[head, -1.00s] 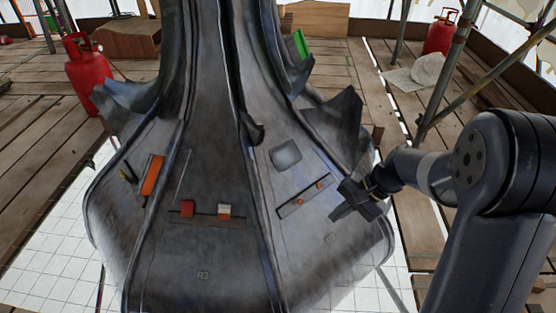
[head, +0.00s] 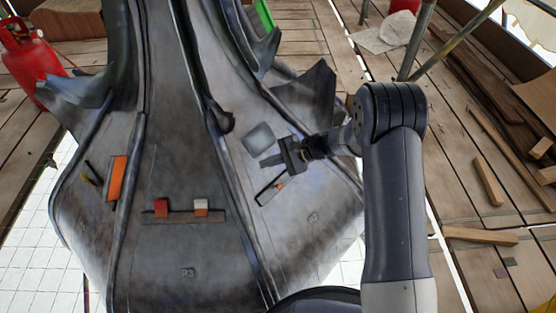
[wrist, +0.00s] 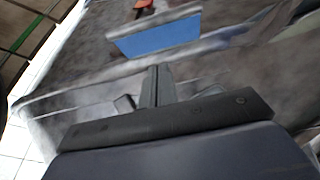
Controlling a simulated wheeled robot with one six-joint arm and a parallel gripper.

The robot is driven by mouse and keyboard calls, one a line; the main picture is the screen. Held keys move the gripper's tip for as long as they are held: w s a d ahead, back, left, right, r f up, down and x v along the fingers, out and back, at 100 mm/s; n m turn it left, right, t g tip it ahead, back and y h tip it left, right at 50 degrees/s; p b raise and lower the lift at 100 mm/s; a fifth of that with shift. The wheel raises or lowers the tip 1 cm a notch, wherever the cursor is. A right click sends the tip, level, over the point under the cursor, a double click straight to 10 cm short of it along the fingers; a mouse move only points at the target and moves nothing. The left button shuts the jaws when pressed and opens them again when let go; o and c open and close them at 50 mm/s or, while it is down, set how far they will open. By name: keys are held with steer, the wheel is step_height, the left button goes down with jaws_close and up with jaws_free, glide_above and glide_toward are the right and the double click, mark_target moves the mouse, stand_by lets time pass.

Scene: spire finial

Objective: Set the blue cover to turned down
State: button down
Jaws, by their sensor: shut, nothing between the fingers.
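The blue cover (wrist: 157,37) shows in the wrist view as a flat blue panel with a paler grey upper edge, standing out from the grey surface beyond my fingers. In the head view a pale grey-blue square plate (head: 259,139) lies by my gripper; I cannot tell whether it is the same cover. My gripper (head: 272,161) is shut and empty, just below and right of that plate. In the wrist view the closed fingertips (wrist: 155,84) point towards the cover, with a visible gap below it. My gripper hides part of the short rail (head: 269,191) in the head view.
An orange strip (head: 117,179) is further left. Curved fins (head: 305,95) rise behind my gripper. A red gas cylinder (head: 28,60) stands at left.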

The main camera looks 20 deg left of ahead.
mark_target(232, 174)
steer(key=s+a+f+b, duration=0.1)
steer(key=s+a, duration=0.2)
steer(key=a, duration=0.3)
steer(key=shift+s+a+f+b, duration=0.2)
steer(key=shift+s+f+b, duration=0.05)
steer(key=shift+b, duration=0.1)
steer(key=shift+s, duration=0.15)
